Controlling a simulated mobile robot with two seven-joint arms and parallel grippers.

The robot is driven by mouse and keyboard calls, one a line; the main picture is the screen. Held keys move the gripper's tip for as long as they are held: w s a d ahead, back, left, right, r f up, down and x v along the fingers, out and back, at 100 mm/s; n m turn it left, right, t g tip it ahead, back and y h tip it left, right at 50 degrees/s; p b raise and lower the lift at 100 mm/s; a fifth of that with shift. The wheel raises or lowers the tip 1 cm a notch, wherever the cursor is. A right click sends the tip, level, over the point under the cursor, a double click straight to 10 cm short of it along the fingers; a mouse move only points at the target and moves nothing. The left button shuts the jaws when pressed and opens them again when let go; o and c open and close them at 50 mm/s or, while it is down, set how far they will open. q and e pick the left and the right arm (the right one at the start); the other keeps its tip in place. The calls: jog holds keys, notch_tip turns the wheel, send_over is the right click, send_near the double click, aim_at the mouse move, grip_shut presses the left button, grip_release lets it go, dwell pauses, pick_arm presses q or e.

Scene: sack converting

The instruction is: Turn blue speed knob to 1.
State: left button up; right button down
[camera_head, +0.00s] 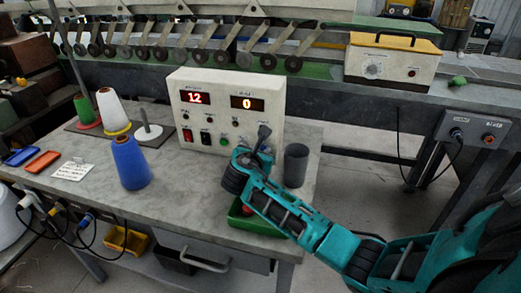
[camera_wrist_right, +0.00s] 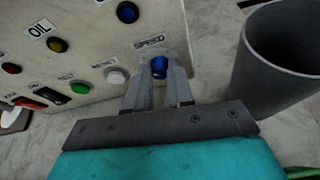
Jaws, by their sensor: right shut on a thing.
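The white control box (camera_head: 220,112) stands on the table, with red displays reading 12 and 0. The blue speed knob (camera_wrist_right: 159,66) is on its panel under the SPEED label (camera_wrist_right: 148,41), seen in the right wrist view. My right gripper (camera_wrist_right: 160,75) is at the panel's lower right, its two fingers on either side of the knob and shut on it. In the head view the gripper (camera_head: 263,135) covers the knob, and its number setting cannot be read. My left gripper is in neither view.
A grey cup (camera_head: 296,165) stands close to the right of my gripper, also in the wrist view (camera_wrist_right: 283,60). Green, yellow and black buttons sit beside the knob. A blue thread cone (camera_head: 130,163) and a green tray (camera_head: 250,220) are on the table.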

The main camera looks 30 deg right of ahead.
jog(key=p, duration=0.1)
jog(key=n+g+p, duration=0.1)
jog(key=p, duration=0.1)
jog(key=shift+w+a+r+h, duration=0.1)
jog(key=shift+r+h, duration=0.2)
jog(key=shift+w+f+n+h+p, duration=0.15)
jog(key=shift+n+h+p, duration=0.15)
jog(key=shift+n+p, duration=0.55)
jog(key=shift+a+f+n+g+h, duration=0.2)
jog(key=shift+n+g+h, duration=0.1)
jog(key=shift+n+g, duration=0.25)
jog(key=shift+w+f+n+g+h, duration=0.1)
jog(key=shift+n+g+h, duration=0.25)
jog(key=shift+n+h, duration=0.45)
jog(key=n, duration=0.2)
jog(key=n+h, duration=0.1)
jog(key=shift+w+a+f+n+g, duration=0.1)
jog(key=shift+f+n+g, duration=0.1)
jog(key=shift+n+g, duration=0.15)
jog(key=n+h, duration=0.2)
jog(key=n, duration=0.1)
jog(key=shift+f+n+b, duration=0.2)
jog(key=shift+n+b, duration=0.05)
jog(key=shift+b, duration=0.05)
